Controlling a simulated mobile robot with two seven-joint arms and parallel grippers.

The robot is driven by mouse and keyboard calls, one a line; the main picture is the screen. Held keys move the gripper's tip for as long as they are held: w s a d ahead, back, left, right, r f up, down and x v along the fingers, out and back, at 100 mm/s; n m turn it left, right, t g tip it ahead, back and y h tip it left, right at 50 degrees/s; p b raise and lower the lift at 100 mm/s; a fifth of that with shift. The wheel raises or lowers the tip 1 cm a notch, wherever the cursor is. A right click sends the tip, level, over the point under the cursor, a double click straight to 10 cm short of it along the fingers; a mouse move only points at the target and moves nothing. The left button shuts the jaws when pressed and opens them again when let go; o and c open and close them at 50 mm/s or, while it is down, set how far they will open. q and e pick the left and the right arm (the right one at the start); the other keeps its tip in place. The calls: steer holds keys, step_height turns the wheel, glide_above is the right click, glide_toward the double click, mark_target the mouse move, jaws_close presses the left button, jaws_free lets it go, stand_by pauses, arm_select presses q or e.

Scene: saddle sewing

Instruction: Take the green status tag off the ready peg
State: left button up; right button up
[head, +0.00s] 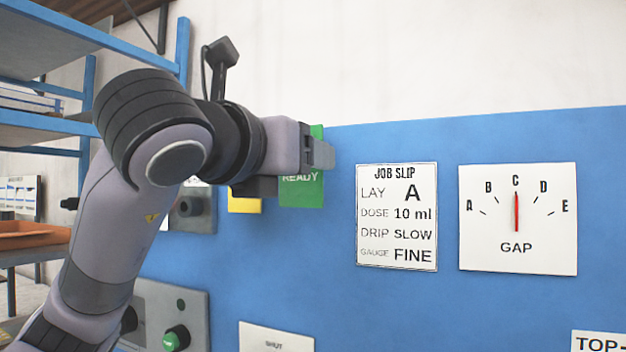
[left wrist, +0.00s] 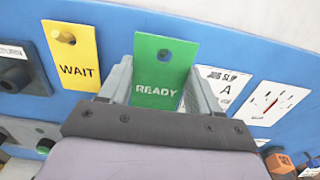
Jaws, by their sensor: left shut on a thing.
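The green tag marked READY (head: 301,193) is at the blue board in the head view, partly hidden by my left gripper. In the left wrist view the green tag (left wrist: 162,72) stands between the two fingers, with a hole near its top edge. My left gripper (head: 322,153) is shut on the green tag; its fingers (left wrist: 157,85) lie along both sides of it. I cannot see the ready peg clearly, nor tell whether the tag is still on it. My right gripper is not in view.
A yellow WAIT tag (left wrist: 72,57) hangs left of the green tag, close to my left gripper. The job slip (head: 397,216) and the GAP dial (head: 517,219) are on the blue board (head: 330,300) to the right. Blue shelving (head: 88,90) stands at the left.

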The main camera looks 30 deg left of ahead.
arm_select(q)
steer(key=shift+s, duration=0.15)
steer(key=shift+s+d+r+b, duration=0.1)
steer(key=shift+s+b, duration=0.4)
steer(key=shift+s, duration=1)
steer(key=shift+s+d+r+b, duration=0.1)
steer(key=shift+s+b, duration=0.4)
steer(key=shift+s, duration=0.95)
